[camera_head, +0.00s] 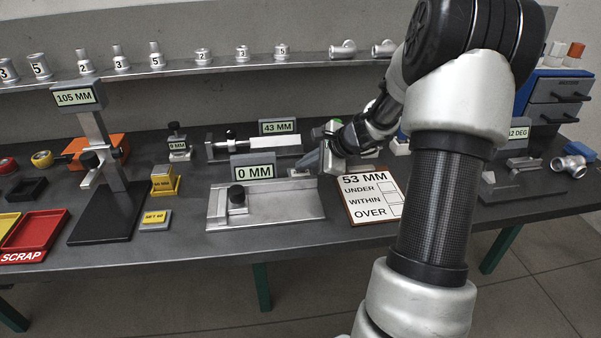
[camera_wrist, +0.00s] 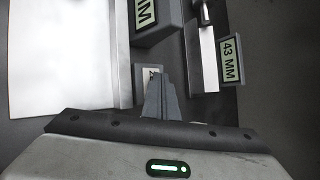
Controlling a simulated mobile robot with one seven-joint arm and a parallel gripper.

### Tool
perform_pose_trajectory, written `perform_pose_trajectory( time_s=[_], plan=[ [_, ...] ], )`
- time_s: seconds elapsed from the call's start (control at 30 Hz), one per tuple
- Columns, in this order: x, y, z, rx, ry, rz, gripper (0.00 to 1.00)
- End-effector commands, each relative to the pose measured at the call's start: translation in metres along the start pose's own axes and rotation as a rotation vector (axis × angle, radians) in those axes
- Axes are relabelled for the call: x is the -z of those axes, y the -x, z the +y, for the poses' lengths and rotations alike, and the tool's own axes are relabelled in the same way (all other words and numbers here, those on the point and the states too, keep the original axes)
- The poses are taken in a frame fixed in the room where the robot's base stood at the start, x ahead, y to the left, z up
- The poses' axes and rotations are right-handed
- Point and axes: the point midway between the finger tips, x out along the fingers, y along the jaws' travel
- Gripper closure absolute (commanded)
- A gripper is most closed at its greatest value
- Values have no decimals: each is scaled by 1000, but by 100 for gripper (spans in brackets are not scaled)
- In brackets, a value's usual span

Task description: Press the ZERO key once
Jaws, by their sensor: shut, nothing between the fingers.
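The ZERO key, a small grey block with a pale label (camera_wrist: 149,75), is just ahead of my fingertips in the wrist view. The fingers hide part of its lettering, so only its start shows. In the head view a small pale block (camera_head: 299,172), probably this key, sits beside the gauge with the 0 MM display (camera_head: 254,172). My gripper (camera_head: 307,161) points down toward it from the right. Its dark fingers are shut together and empty, and they also show in the wrist view (camera_wrist: 159,74). I cannot tell whether the tips touch the key.
The gauge's bright plate (camera_head: 275,211) lies left of the key. A 43 MM display (camera_head: 280,127) and its gauge stand behind. A 53 MM card (camera_head: 371,205) lies to the right. A 105 MM height gauge (camera_head: 79,97) and a red SCRAP tray (camera_head: 58,222) are at left.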

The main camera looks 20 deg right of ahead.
Motion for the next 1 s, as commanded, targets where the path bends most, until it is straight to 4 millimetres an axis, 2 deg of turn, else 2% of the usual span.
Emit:
perform_pose_trajectory(
  time_s=[1.0],
  plan=[
    [-10, 14, -10, 0, 0, 0, 100]
  ],
)
